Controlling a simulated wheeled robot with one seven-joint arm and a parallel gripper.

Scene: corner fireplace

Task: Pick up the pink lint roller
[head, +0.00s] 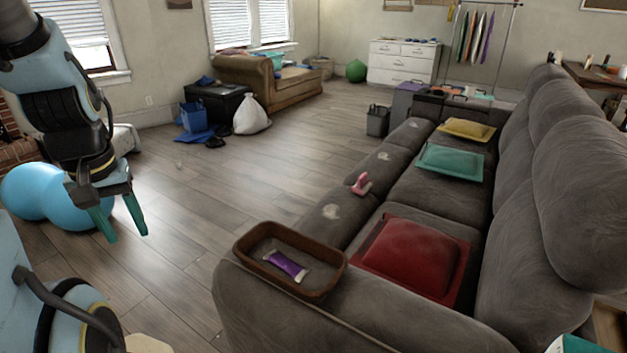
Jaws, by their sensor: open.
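The pink lint roller (362,184) rests on the grey sofa (340,237), near the front edge of the seat, beyond the brown tray. It looks small and far from me. My gripper (122,226) hangs at the left of the head view, pointing down over the floor, with its two green fingers apart and nothing between them. It is well to the left of the lint roller and clear of the sofa.
A brown tray (240,243) holding a purple packet (284,265) sits on the near sofa arm. Red (415,253), teal (450,161) and yellow (466,129) cushions lie on the seat. Blue balls (30,190) stand at left. The wooden floor (200,215) between is clear.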

